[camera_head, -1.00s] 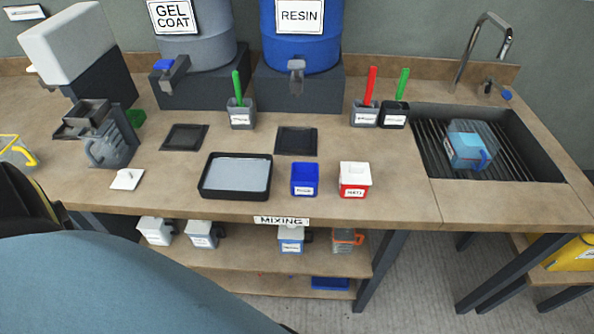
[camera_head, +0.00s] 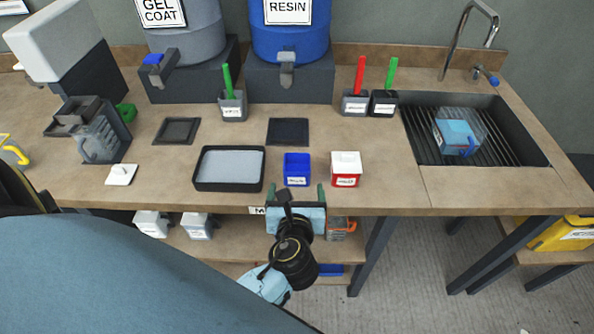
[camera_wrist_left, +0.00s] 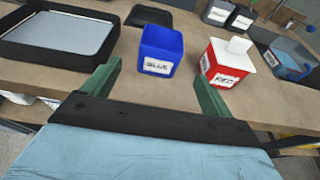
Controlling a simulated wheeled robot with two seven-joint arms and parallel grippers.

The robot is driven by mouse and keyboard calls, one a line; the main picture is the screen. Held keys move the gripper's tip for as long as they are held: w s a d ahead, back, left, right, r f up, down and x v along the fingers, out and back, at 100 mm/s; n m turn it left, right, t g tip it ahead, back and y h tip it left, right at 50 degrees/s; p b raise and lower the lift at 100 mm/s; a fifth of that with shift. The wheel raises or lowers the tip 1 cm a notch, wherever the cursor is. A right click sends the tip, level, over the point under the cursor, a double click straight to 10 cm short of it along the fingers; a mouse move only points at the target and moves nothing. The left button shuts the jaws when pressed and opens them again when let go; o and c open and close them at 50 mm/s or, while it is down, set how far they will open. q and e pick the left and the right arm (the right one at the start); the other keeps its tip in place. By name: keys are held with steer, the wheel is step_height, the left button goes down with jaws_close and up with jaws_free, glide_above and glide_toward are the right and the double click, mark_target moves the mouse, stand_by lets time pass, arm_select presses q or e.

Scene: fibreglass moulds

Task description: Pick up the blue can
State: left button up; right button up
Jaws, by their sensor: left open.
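The blue can (camera_head: 297,169) is a small open square tub with a white label, standing upright near the bench's front edge. In the left wrist view the blue can (camera_wrist_left: 161,50) stands ahead, and its label reads BLUE. My left gripper (camera_head: 296,190) is in front of the can, at the bench edge. Its two green fingers are apart and empty; in the left wrist view the gripper (camera_wrist_left: 158,85) points at the can, with a gap between. My right gripper is not in view.
A red can (camera_head: 346,168) with a white top stands right of the blue can. A black tray (camera_head: 229,187) is close on the left. A dark square pad (camera_head: 288,132) lies behind. A sink (camera_head: 470,130) is at the right. Bare bench (camera_head: 390,185) lies right of the red can.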

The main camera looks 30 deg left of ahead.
mark_target(297, 177)
arm_select(q)
steer(key=x, duration=0.4)
steer(key=shift+w, duration=0.1)
steer(key=shift+b+x, duration=0.35)
steer(key=shift+x, duration=2.45)
steer(key=shift+r, duration=0.1)
steer(key=c, duration=1.2)
